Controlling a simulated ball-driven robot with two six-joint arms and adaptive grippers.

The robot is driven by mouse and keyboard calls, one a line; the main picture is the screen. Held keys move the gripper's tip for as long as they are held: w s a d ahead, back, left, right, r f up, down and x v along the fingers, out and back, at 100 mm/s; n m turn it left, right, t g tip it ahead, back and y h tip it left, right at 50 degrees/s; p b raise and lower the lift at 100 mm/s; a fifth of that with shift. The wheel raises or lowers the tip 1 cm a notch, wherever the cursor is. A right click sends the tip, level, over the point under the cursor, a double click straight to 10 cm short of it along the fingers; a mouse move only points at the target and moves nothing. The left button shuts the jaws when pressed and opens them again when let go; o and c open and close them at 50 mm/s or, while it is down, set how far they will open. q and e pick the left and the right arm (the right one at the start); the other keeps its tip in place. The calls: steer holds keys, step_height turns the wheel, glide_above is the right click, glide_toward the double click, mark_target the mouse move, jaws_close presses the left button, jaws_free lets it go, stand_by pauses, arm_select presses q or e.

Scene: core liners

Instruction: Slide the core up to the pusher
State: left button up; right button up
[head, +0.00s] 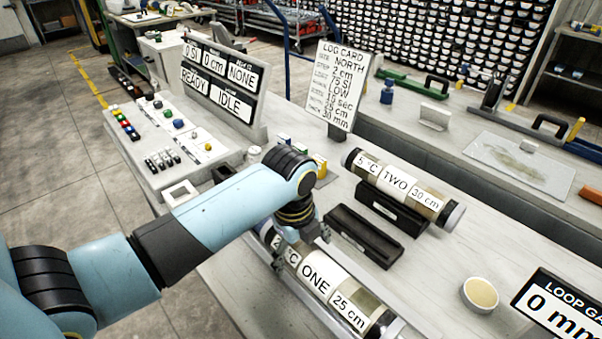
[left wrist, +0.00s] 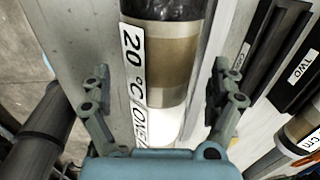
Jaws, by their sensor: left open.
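The core liner ONE (head: 343,304), a clear tube with white label cards and dark ends, lies along the near side of the bench. In the left wrist view the liner (left wrist: 172,62) shows a brown core section, a dark part above and a white part below. My left gripper (head: 298,254) is over the liner's far part; in the left wrist view its open fingers (left wrist: 160,100) stand on either side of the tube, with gaps visible. My arm hides part of the liner in the head view. I cannot make out the pusher. My right gripper is not in view.
Core liner TWO (head: 405,187) rests on a black cradle (head: 391,210). An empty black cradle (head: 362,238) lies between the liners.

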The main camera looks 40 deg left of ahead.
arm_select(q)
steer(key=shift+w+f, duration=0.15)
steer(key=shift+f, duration=0.75)
steer(key=c, duration=1.8)
